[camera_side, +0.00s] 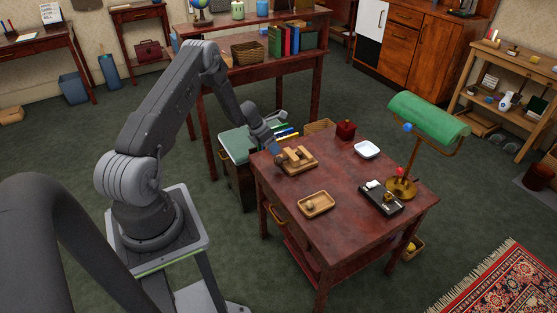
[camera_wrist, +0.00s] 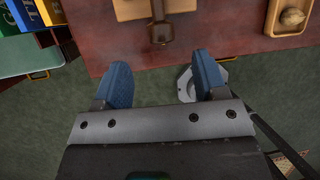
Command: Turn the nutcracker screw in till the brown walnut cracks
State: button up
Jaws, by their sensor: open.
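The wooden nutcracker (camera_side: 300,163) sits near the left corner of the dark red table. In the wrist view its pale wooden body (camera_wrist: 128,9) is cut off at the top edge, and its darker brown screw handle (camera_wrist: 160,32) points toward me. My gripper (camera_wrist: 163,76) is open and empty, with blue fingertips apart on either side of the handle's line and short of it. In the side view my gripper (camera_side: 275,152) is beside the nutcracker. A tan-brown walnut (camera_wrist: 293,17) lies in a small wooden tray (camera_wrist: 270,22). I cannot make out a walnut inside the nutcracker.
The tray (camera_side: 316,211) is at the table's front. A white dish (camera_side: 367,149), a dark red box (camera_side: 346,130), a black case (camera_side: 380,198) and a green lamp (camera_side: 428,115) stand farther right. A box (camera_side: 238,145) with books stands left of the table. The table's middle is clear.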

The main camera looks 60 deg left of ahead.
aim_at(278, 158)
jog(key=x, duration=0.8)
jog(key=shift+w+f, duration=0.1)
jog(key=shift+f, duration=0.1)
jog(key=shift+c, duration=0.4)
jog(key=c, duration=0.8)
jog(key=shift+c, duration=0.2)
jog(key=shift+w+d+r, duration=0.1)
jog(key=shift+w+y, duration=0.1)
jog(key=shift+y, duration=0.6)
